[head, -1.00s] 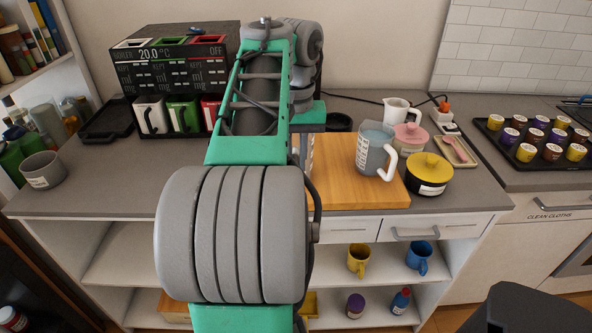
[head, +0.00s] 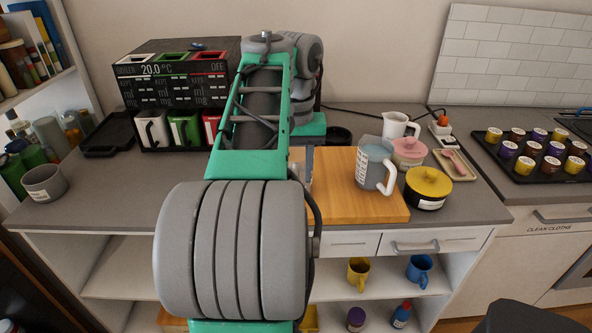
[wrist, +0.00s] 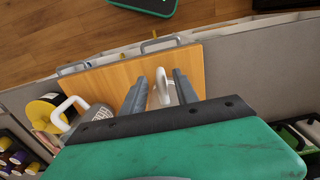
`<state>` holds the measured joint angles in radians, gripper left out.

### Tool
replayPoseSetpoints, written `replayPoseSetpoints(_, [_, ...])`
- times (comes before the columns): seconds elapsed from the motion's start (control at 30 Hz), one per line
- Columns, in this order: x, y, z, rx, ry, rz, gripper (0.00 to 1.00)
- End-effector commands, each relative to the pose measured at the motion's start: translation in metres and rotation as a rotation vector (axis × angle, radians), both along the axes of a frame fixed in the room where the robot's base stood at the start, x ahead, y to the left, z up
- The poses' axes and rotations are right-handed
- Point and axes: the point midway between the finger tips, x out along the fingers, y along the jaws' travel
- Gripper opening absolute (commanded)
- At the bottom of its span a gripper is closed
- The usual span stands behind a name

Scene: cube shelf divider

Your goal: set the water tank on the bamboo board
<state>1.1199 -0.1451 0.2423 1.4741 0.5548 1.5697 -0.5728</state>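The bamboo board (head: 340,205) lies on the grey counter; it also shows in the wrist view (wrist: 105,72). A white handle (wrist: 162,88), which I take as the water tank's, stands between my gripper's (wrist: 160,76) two grey fingers in the wrist view. The fingers are apart, with a gap visible beside the handle. The body below it is hard to make out. In the head view my arm hides most of this spot; only a grey sliver (head: 308,163) shows at the board's left part. I cannot tell whether the tank rests on the board.
A clear jug of bluish liquid (head: 374,165) with a white handle stands on the board's right part. A yellow-lidded pot (head: 428,188), pink-lidded pot (head: 408,152) and white pitcher (head: 397,126) crowd that side. A dark dispenser (head: 175,75) with mugs stands left.

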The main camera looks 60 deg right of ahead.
Motion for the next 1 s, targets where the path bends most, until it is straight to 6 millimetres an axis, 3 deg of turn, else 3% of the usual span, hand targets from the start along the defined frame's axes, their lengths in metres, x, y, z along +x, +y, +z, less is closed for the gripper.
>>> replayPoseSetpoints(0.03, [0.0,0.0,0.02,-0.002,-0.001,-0.001,0.36])
replayPoseSetpoints(0.2, [0.0,0.0,0.063,-0.001,0.0,-0.001,0.36])
replayPoseSetpoints(0.4, [0.0,0.0,0.101,0.0,0.0,-0.001,0.36])
replayPoseSetpoints(0.53, [0.0,0.0,0.112,0.001,0.0,0.0,0.36])
replayPoseSetpoints(0.73, [0.006,0.004,0.111,-0.004,0.002,0.018,0.36])
replayPoseSetpoints(0.87, [0.047,0.036,0.097,-0.046,0.013,0.163,0.36])
replayPoseSetpoints(0.97, [0.097,0.091,0.074,-0.105,0.003,0.369,0.36])
replayPoseSetpoints(1.0, [0.117,0.119,0.063,-0.133,-0.012,0.462,0.36])
